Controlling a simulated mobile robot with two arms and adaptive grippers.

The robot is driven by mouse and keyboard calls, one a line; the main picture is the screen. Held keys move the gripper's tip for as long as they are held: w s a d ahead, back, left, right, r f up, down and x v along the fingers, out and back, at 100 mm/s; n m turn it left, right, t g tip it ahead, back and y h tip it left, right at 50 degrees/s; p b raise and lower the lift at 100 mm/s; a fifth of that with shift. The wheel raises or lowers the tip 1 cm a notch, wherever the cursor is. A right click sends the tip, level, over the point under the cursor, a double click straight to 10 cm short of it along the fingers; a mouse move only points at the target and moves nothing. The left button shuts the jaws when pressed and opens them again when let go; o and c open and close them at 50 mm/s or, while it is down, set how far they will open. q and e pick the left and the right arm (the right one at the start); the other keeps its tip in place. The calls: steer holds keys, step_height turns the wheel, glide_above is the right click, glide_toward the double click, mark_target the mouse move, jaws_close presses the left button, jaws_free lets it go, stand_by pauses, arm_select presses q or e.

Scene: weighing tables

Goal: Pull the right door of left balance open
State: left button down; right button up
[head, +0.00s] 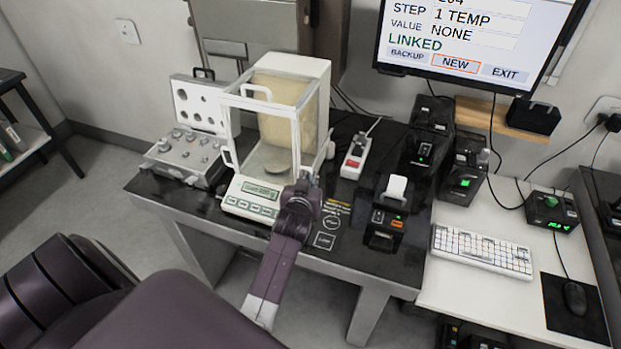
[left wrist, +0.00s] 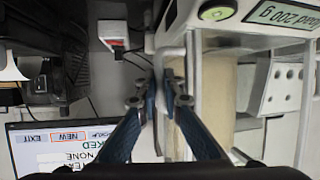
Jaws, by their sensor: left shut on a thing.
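The left balance (head: 262,192) stands on the dark table, a white weighing case with clear panes, a top handle and a green display at its front. Its right door (head: 311,122) is the clear pane on the right side; it looks closed, but I cannot be sure. My left gripper (head: 303,190) is at the lower front of this side. In the left wrist view, the left gripper (left wrist: 167,92) has its fingers closed together beside the white frame of the balance (left wrist: 195,70), shut on the door handle, which the fingers mostly hide. My right gripper is not in view.
An open weight case (head: 178,160) stands left of the balance. A power strip (head: 356,157), a small printer (head: 386,222) and black devices (head: 425,140) stand to the right. A monitor (head: 470,45) hangs behind. Bare tabletop (head: 345,240) lies in front of the gripper's right.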

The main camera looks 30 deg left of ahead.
mark_target(316, 138)
arm_select(q)
steer(key=shift+w+f, duration=0.15)
steer(key=shift+f, duration=0.05)
steer(key=w+a+b, duration=0.3)
steer(key=w+b, duration=0.4)
steer(key=w, duration=0.7)
steer(key=shift+a+b, duration=0.25)
steer(key=shift+b, duration=0.05)
steer(key=shift+f, duration=0.1)
steer(key=c, duration=2.3)
jaws_free()
steer(key=shift+w, duration=0.2)
